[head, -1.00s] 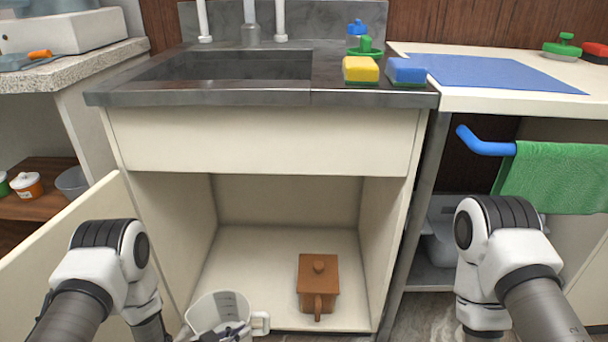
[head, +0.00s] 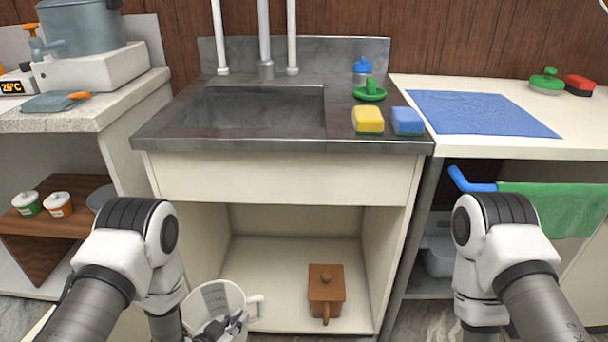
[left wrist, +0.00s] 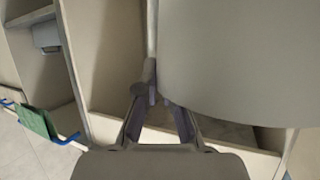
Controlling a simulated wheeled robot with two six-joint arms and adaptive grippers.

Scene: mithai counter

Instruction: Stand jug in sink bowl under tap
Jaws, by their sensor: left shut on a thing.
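A pale measuring jug (head: 212,297) with a handle on its right is low in the head view, in front of the open cabinet under the sink. My left gripper (head: 234,322) is shut on the jug's wall at the near side. In the left wrist view, the jug (left wrist: 235,65) fills the upper right, with its wall edge between my fingertips (left wrist: 155,92). The empty sink bowl (head: 260,112) is set in the steel counter, below the tap (head: 265,45). My right arm is at the right of the head view; its gripper is out of frame.
A yellow sponge (head: 368,119), a blue sponge (head: 407,121) and a green-handled brush (head: 370,90) stand right of the bowl. A brown lidded box (head: 326,284) sits on the cabinet floor. A blue towel bar (head: 470,181) juts out at right.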

